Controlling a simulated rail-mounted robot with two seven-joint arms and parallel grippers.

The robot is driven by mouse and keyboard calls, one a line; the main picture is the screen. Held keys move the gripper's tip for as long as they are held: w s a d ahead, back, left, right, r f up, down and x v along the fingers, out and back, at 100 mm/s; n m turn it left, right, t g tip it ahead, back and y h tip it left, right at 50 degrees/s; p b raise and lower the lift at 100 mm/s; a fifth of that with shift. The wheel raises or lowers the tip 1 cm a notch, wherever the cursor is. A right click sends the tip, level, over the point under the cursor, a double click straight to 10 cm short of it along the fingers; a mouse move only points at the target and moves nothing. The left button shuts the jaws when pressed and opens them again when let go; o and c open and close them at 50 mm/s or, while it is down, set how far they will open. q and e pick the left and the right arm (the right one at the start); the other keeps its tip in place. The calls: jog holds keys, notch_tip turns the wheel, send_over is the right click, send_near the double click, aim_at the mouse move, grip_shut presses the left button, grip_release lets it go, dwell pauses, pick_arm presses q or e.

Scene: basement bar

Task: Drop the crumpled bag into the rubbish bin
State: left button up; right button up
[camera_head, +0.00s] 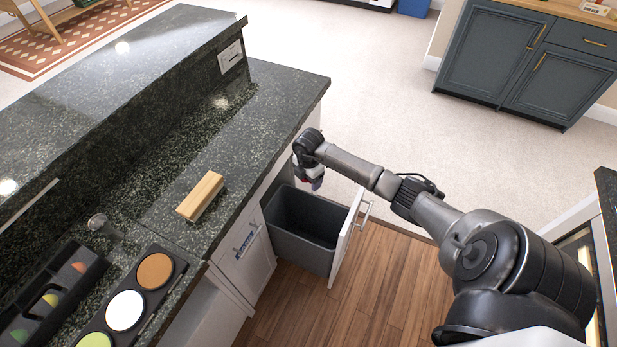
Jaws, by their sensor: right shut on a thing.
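The rubbish bin (300,241) is a dark grey open tub in a pulled-out white drawer under the counter. My right gripper (312,176) hangs over the back part of the bin's opening, pointing down. It is shut on the crumpled bag (317,184), of which only a small purple and reddish part shows below the gripper. The rest of the bag is hidden by the gripper and wrist. The bag appears to be above the bin's rim; its exact height is hard to tell. My left gripper is not in view.
The drawer front (347,236) with its metal handle stands right of the bin. The dark granite counter (270,115) edges the bin's left side. A wooden block (200,196) and a tray of coloured discs (128,308) lie on the counter. The floor beyond is clear.

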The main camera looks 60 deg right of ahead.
jog(key=shift+f, duration=0.4)
jog(key=o, duration=1)
jog(key=shift+c, duration=0.2)
jog(key=shift+r, duration=0.1)
notch_tip(320, 180, up, 14)
jog(key=p, duration=0.2)
